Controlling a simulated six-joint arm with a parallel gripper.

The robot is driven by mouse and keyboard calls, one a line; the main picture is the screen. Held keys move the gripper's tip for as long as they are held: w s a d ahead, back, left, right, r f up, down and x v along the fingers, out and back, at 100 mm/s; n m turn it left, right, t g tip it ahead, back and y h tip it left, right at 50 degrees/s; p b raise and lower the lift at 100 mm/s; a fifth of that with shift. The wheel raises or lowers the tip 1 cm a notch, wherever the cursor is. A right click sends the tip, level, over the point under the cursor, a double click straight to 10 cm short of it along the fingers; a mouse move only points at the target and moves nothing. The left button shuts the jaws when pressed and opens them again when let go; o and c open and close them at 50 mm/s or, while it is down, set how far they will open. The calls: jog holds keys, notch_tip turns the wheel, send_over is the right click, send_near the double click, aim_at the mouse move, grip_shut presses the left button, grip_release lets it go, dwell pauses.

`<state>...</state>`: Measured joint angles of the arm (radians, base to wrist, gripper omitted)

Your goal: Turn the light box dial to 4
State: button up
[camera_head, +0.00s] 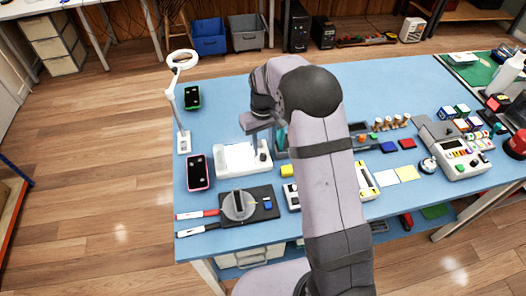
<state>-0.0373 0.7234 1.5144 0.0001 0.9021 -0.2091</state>
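A white box (233,160) with a bright top stands on the blue table, left of my arm; I take it to be the light box. A small dark knob (263,157) sits at its right end and looks like the dial. Its marks and setting are too small to read. My gripper (262,130) points down over the back right part of the box, and appears above the knob and apart from it. My wrist and forearm hide part of the fingers, so their opening is unclear.
A black pad with a round grey device (239,205) lies in front of the box. A pink-edged phone (198,173) and a green-edged phone (193,97) lie to the left. A ring lamp (182,60) rises at the left edge. Small trays and blocks crowd the right.

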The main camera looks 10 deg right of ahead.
aim_at(263, 155)
jog(key=shift+r+b, duration=0.35)
jog(key=shift+r, duration=1.6)
jog(key=shift+m, duration=0.7)
jog(key=s+f, duration=0.2)
jog(key=f, duration=0.1)
jog(key=s+f, duration=0.1)
jog(key=shift+f, duration=0.15)
jog(key=shift+m+g, duration=0.3)
jog(key=shift+g, duration=0.4)
jog(key=s+f, duration=0.1)
jog(key=s, duration=0.3)
jog(key=s+f, duration=0.1)
jog(key=s, duration=0.2)
jog(key=shift+d+f, duration=0.2)
jog(key=shift+f, duration=0.15)
jog(key=s+d+r, duration=0.1)
jog(key=s+r, duration=0.2)
jog(key=s, duration=1.3)
jog(key=shift+m+t, duration=0.4)
jog(key=shift+t, duration=0.3)
jog(key=shift+s+d+r, duration=0.1)
jog(key=shift+r, duration=1.05)
jog(key=shift+s+d+r, duration=0.1)
jog(key=shift+r, duration=1)
